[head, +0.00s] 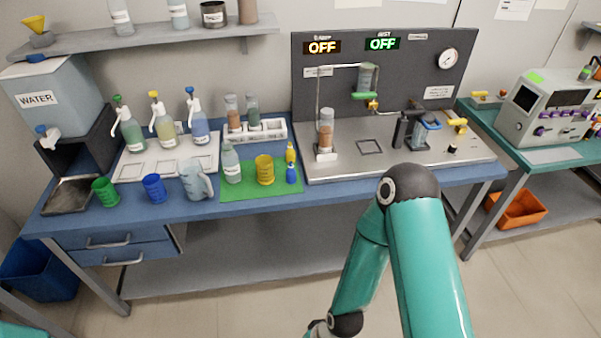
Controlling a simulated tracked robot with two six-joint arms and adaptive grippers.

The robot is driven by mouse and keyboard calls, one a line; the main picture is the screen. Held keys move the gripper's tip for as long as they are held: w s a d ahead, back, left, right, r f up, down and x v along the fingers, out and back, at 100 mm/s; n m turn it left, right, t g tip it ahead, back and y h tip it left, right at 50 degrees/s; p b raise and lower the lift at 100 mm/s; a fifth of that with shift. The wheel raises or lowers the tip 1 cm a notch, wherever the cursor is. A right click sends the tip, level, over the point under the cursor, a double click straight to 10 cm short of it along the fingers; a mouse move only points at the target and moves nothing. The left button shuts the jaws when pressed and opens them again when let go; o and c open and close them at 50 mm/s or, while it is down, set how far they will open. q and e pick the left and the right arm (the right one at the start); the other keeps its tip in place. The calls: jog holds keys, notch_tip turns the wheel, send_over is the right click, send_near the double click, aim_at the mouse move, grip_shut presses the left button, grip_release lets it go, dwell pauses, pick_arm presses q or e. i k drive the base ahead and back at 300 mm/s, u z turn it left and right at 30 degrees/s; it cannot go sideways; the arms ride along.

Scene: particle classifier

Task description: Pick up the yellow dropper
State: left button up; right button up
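The yellow dropper (290,153) is a small yellow bottle with a narrow tip. It stands upright near the back right corner of the green mat (240,193) on the blue bench. A similar small blue dropper (292,174) stands just in front of it, and a yellow cup (265,170) stands to its left. Neither gripper shows in the head view. My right arm rises in the lower right and its forearm runs down out of the bottom edge, well away from the dropper.
A clear bottle (231,163) stands on the mat. A clear jug (194,181), blue cup (154,188) and green cup (105,191) stand left of it. A white rack (262,131) is behind. The metal apparatus tray (400,166) lies close on the right.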

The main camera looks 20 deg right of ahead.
aim_at(290, 153)
jog(key=z, duration=0.05)
jog(key=k, duration=0.5)
jog(key=u, duration=0.7)
jog(key=i, duration=2.1)
jog(key=z, duration=0.7)
jog(key=i, duration=0.3)
jog(key=z, duration=0.35)
jog(key=k, duration=0.9)
jog(key=z, duration=0.15)
jog(key=i, duration=0.9)
jog(key=u, duration=0.05)
